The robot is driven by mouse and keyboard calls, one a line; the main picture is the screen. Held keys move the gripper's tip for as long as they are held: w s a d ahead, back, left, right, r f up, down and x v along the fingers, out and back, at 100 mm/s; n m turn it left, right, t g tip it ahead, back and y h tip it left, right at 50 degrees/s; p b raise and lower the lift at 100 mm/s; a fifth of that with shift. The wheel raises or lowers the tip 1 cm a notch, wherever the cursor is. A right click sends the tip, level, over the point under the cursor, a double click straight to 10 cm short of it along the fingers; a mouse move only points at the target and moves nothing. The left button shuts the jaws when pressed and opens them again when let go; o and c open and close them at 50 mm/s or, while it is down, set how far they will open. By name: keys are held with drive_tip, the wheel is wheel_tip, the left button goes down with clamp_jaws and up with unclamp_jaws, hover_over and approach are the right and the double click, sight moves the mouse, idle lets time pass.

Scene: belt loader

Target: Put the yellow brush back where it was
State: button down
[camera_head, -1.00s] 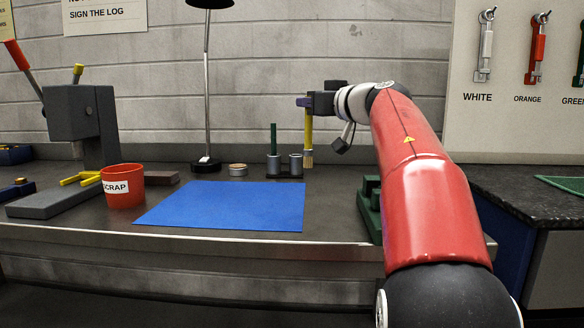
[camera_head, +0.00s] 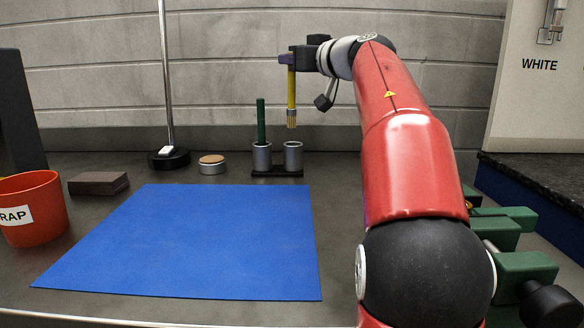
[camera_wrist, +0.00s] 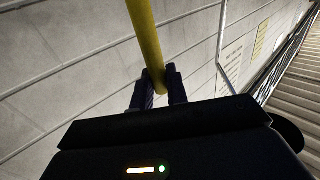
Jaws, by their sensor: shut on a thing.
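The yellow brush (camera_head: 291,92) hangs upright, bristles down, from my gripper (camera_head: 287,58), which is shut on the upper part of its handle. In the wrist view the yellow handle (camera_wrist: 146,45) runs between the two dark fingers of my gripper (camera_wrist: 160,88). The bristle end is just above the right cup (camera_head: 293,157) of a two-cup holder, and that cup shows nothing standing in it. The left cup (camera_head: 262,159) holds a green-handled tool (camera_head: 261,120). Both cups stand on a dark base (camera_head: 277,174). The inside of the cups is hidden.
A blue mat (camera_head: 190,240) lies in front of the holder. A round tin (camera_head: 211,166) and a lamp base (camera_head: 169,159) stand left of it. A red scrap bin (camera_head: 32,215) and a brown block (camera_head: 98,183) are farther left. Green equipment (camera_head: 515,255) is at right.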

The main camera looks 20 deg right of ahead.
sight(294, 109)
wheel_tip(294, 109, down, 10)
drive_tip(key=shift+r+b, duration=0.15)
drive_tip(key=shift+b, duration=0.95)
drive_tip(key=c, duration=1.4)
unclamp_jaws()
drive_tip(key=shift+f+b, duration=0.5)
drive_tip(key=shift+b, duration=0.65)
drive_tip(key=v, duration=0.5)
drive_tip(key=p+v, duration=0.1)
drive_tip(key=v, duration=0.1)
drive_tip(key=shift+s+a+r, duration=0.25)
drive_tip(key=shift+s+a, duration=0.05)
drive_tip(key=shift+s, duration=0.2)
